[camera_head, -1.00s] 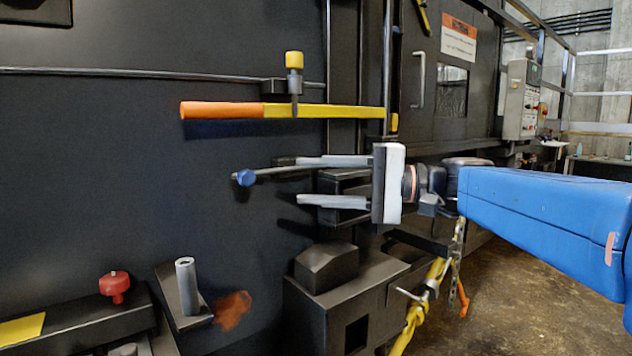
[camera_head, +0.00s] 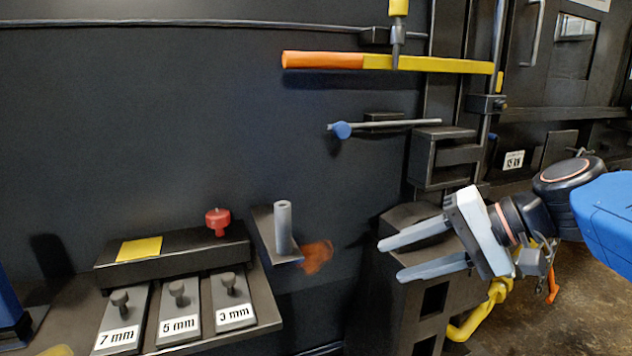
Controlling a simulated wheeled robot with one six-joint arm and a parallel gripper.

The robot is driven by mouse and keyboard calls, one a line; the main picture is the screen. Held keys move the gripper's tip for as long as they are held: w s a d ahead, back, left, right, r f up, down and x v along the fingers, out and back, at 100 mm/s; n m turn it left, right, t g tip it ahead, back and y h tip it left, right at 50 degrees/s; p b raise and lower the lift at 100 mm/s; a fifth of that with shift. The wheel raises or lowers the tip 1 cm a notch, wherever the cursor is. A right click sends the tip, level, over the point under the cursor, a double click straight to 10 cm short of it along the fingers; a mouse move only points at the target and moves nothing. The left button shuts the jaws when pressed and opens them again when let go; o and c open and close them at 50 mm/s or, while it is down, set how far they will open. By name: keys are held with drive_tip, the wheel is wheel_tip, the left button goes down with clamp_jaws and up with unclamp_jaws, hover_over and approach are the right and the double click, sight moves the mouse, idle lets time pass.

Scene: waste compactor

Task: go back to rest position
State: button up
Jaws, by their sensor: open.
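My gripper (camera_head: 392,262) is at the lower right of the head view. Its two pale fingers are spread and point left, with nothing between them. It is in front of a dark box-like housing (camera_head: 385,310). A thin grey rod with a blue knob (camera_head: 341,130) is on the dark wall, up and to the left of the gripper, and the gripper is apart from it. My blue arm comes in from the right edge.
A yellow bar with an orange end (camera_head: 325,60) runs across the wall above. At lower left, a shelf holds blocks labelled 7 mm (camera_head: 118,335), 5 mm (camera_head: 180,320) and 3 mm (camera_head: 233,312). A red knob (camera_head: 217,220) and a grey cylinder (camera_head: 283,228) stand nearby.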

drive_tip(key=s+d+f+n+h, duration=0.2)
drive_tip(key=s+d+f+h, duration=0.2)
drive_tip(key=f, duration=0.5)
drive_tip(key=s+d+f+n+h, duration=0.2)
drive_tip(key=s+d+f+h, duration=0.2)
drive_tip(key=d+f, duration=0.5)
drive_tip(key=shift+s+h, duration=0.15)
drive_tip(key=shift+h, duration=0.85)
